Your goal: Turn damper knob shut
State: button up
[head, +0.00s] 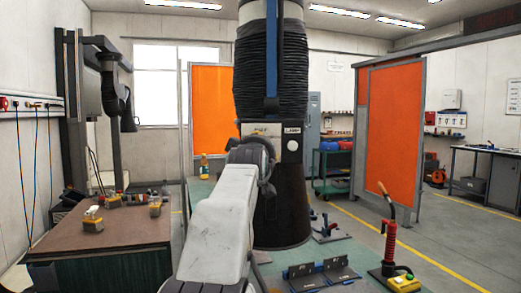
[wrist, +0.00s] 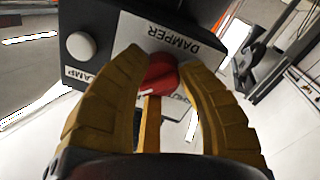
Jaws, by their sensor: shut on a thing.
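The red damper knob (wrist: 159,74) sits on the dark panel below the DAMPER label, upside down in the wrist view. My gripper (wrist: 158,62) has its yellow fingers on both sides of the knob and is shut on it. The fingers cover part of the knob and its lower marking, so I cannot read its setting. In the head view, the panel (head: 286,131) is on the black extraction hood, and my arm and wrist hide the knob.
A pale round lamp knob (wrist: 81,46) is on the same panel beside the gripper. The dark hood cone (head: 283,210) hangs below the panel. A workbench (head: 110,225) with small parts stands at left. A red-handled torch (head: 390,240) and a dark fixture (head: 320,272) are at lower right.

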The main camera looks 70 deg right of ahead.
jog(key=shift+n, duration=0.3)
jog(key=shift+n+b, duration=0.45)
jog(key=shift+n, duration=2.05)
jog(key=shift+h, duration=0.3)
jog(key=shift+w, duration=0.1)
jog(key=o, duration=1.2)
jog(key=shift+a, duration=0.1)
jog(key=v, duration=1.1)
jog(key=shift+a, duration=0.35)
